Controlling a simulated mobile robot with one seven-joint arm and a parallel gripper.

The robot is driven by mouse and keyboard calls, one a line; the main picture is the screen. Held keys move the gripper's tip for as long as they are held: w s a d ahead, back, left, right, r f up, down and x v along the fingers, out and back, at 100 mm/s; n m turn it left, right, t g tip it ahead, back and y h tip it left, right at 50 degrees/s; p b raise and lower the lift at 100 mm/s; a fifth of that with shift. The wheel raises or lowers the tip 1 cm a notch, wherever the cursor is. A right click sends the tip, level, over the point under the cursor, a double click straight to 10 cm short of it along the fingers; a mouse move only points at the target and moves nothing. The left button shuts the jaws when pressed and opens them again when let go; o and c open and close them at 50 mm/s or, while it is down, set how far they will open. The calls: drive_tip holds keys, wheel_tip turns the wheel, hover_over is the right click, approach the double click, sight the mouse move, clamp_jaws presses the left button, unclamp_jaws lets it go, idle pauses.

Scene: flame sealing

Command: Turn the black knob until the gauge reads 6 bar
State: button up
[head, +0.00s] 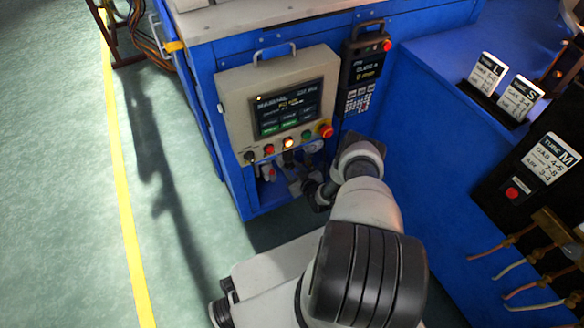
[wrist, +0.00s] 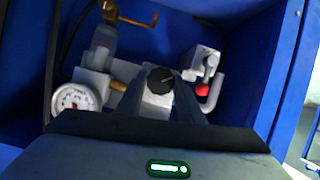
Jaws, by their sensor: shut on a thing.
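The black knob (wrist: 160,79) is in the middle of the wrist view, inside a blue cabinet recess. My gripper (wrist: 166,98) is shut on it, with one finger on either side. The knob's top, with a light line on it, shows between the fingertips. The round white gauge (wrist: 73,100) sits to the left of the knob, on the same assembly. Its dial is tilted and too small for me to read. In the head view my gripper (head: 303,184) reaches into the recess below the control panel, and the knob cannot be made out there.
A grey bowl-shaped filter (wrist: 102,48) stands above the gauge. A valve with a red part (wrist: 203,90) and a bent pipe is right of the knob. The control panel (head: 283,100) hangs above the recess. Tube cards (head: 487,72) stand on the blue bench at right.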

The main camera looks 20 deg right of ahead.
drive_tip(key=n+h, duration=0.2)
drive_tip(key=n, duration=0.1)
drive_tip(key=shift+a, duration=0.25)
drive_tip(key=shift+w+n+t+h+b, duration=0.1)
drive_tip(key=shift+n+t+h+b, duration=0.3)
drive_tip(key=shift+n+h, duration=0.45)
drive_tip(key=shift+n, duration=0.25)
drive_tip(key=o, duration=1.1)
drive_tip(key=shift+c, duration=0.2)
